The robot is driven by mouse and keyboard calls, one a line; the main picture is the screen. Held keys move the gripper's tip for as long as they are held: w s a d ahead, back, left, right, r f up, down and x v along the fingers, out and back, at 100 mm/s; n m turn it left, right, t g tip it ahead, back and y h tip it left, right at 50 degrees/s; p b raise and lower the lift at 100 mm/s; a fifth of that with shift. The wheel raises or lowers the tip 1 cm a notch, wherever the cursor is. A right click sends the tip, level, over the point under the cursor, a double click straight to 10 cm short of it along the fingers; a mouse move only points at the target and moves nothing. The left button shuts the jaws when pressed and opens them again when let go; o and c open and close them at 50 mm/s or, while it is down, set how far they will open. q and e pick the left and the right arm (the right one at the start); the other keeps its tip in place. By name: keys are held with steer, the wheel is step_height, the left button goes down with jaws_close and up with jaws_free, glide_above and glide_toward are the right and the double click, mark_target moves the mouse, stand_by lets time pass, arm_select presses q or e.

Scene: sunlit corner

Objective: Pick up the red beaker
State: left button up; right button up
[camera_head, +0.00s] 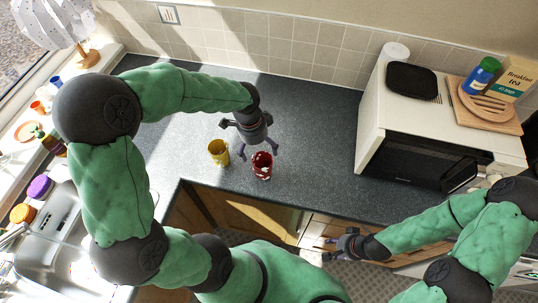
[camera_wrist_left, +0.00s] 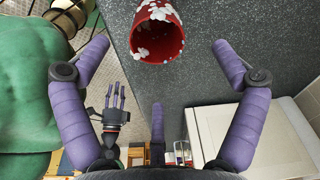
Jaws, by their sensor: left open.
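The red beaker (camera_head: 262,165), with white patches, stands on the dark counter near its front edge. In the left wrist view the red beaker (camera_wrist_left: 158,40) is at the top centre, beyond the fingers, with its round opening showing. My left gripper (camera_head: 256,146) is open and empty, just above and behind the beaker in the head view. Its spread fingers (camera_wrist_left: 160,48) show in the wrist view, apart from the beaker. My right gripper (camera_head: 328,249) is open and empty in front of the counter, low at the right; it also shows in the wrist view (camera_wrist_left: 115,92).
A yellow beaker (camera_head: 218,152) stands close to the left of the red one. A white microwave (camera_head: 370,125) is on the right, with a black item and a wooden board (camera_head: 487,116) on top. A sink (camera_head: 48,225) is at left. The counter behind is clear.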

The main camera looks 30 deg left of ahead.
arm_select(q)
glide_toward(263, 164)
steer(key=shift+s+d+r+b, duration=0.2)
steer(key=shift+s+d+r, duration=0.15)
steer(key=shift+s, duration=0.2)
steer(key=shift+s+d+r+b, duration=0.15)
steer(key=shift+s+d+r, duration=0.15)
steer(key=shift+s+d, duration=0.15)
steer(key=shift+w+f, duration=0.1)
steer(key=shift+f, duration=0.4)
steer(key=shift+d+f, duration=0.15)
steer(key=shift+f, duration=0.3)
steer(key=f, duration=0.2)
steer(key=f+b, duration=0.1)
steer(key=f, duration=0.1)
steer(key=shift+w+d, duration=0.15)
steer(key=shift+d, duration=0.15)
steer(key=c, duration=1.2)
